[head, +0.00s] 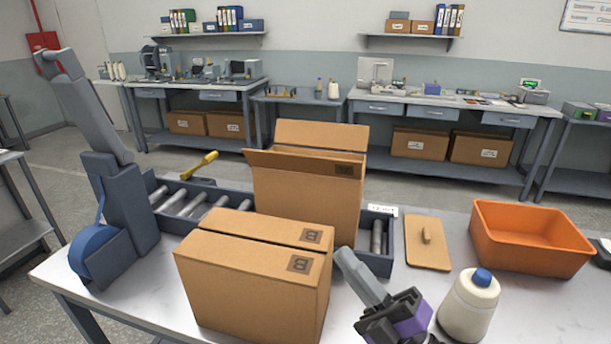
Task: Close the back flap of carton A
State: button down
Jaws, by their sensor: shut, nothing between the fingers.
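Two brown cartons stand near the table's middle. The rear one, which I take as carton A (305,205), is open on top, on or against the roller tray; its mark is too small to read. Its back flap (322,134) stands up along the far side. Its near flap (300,162) lifts outward toward me. Its inside is mostly hidden. The front carton (250,288) has its top flaps folded flat and is marked B. My gripper (346,256) is shut and empty, just right of the front carton and in front of carton A, apart from the back flap.
A white bottle with a blue cap (469,303) stands right of my gripper. An orange bin (530,238) and a flat tan board with a knob (427,241) lie beyond. The roller tray (190,204) runs behind the front carton. A dark upright machine (122,205) stands left.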

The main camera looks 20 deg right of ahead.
aim_at(306, 165)
jog(key=w+d+r+n+g+y, duration=0.1)
jog(key=w+d+n+g, duration=0.25)
jog(key=w+n, duration=0.25)
jog(key=w+d+r+n+g+y, duration=0.1)
jog(key=w+d+r+n+g, duration=0.1)
jog(key=w+n+g, duration=0.4)
jog(key=shift+m+t, duration=0.3)
jog(key=shift+t, duration=0.55)
jog(key=shift+w+a+r+p, duration=0.55)
jog(key=shift+w+a, duration=0.15)
jog(key=shift+w, duration=1.05)
jog(key=shift+w+a+r+p, duration=0.55)
jog(key=shift+w+a, duration=0.2)
jog(key=shift+w, duration=1.05)
jog(key=shift+w+a+r+p, duration=0.5)
jog(key=shift+w+a+p, duration=0.15)
jog(key=shift+w, duration=1.1)
jog(key=shift+r+p, duration=0.2)
jog(key=shift+p, duration=0.15)
